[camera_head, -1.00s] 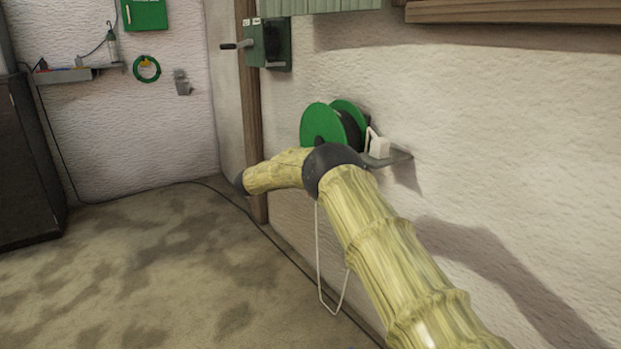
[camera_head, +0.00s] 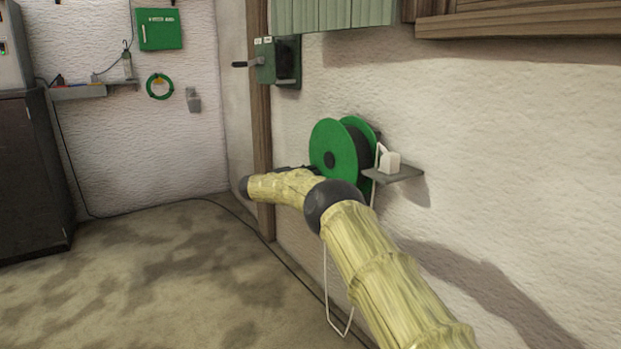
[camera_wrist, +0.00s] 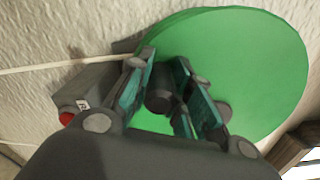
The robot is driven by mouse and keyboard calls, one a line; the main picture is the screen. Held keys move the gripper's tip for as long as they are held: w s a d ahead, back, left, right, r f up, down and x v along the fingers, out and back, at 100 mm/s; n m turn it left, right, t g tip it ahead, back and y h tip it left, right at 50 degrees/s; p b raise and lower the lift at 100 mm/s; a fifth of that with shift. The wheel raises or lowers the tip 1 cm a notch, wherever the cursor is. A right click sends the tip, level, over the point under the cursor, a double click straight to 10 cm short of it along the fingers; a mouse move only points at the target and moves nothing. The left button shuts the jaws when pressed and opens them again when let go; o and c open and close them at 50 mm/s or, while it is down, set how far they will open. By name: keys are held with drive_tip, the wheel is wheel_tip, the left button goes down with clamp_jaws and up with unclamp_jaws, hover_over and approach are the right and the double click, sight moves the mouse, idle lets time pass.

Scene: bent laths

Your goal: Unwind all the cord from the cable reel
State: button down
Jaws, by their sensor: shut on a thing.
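The cable reel (camera_head: 333,148) is mounted at the right wall, with two green discs and a dark drum between them. One green disc (camera_wrist: 240,60) fills much of the wrist view. My gripper (camera_wrist: 165,85) is at the disc's face, its fingers shut on a dark round knob (camera_wrist: 160,102). In the head view, my arm mostly hides the gripper, below and left of the reel's hub. A white cord (camera_head: 340,331) hangs in a loop below my arm; a white strand (camera_wrist: 60,66) also crosses the wrist view. How much cord is on the drum cannot be told.
A small shelf (camera_head: 398,175) with a white plug-like block (camera_head: 389,161) sits right of the reel. A crank box (camera_head: 277,62) is on the wall above left. A dark cable (camera_head: 240,212) runs along the floor's edge.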

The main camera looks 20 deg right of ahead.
drive_tip(key=shift+a, duration=0.15)
drive_tip(key=c, duration=1.3)
unclamp_jaws()
drive_tip(key=shift+a, duration=0.1)
drive_tip(key=shift+o, duration=0.2)
drive_tip(key=shift+d, duration=0.2)
drive_tip(key=shift+a, duration=0.1)
drive_tip(key=s+a, duration=0.1)
drive_tip(key=a, duration=1)
drive_tip(key=shift+s+a, duration=0.35)
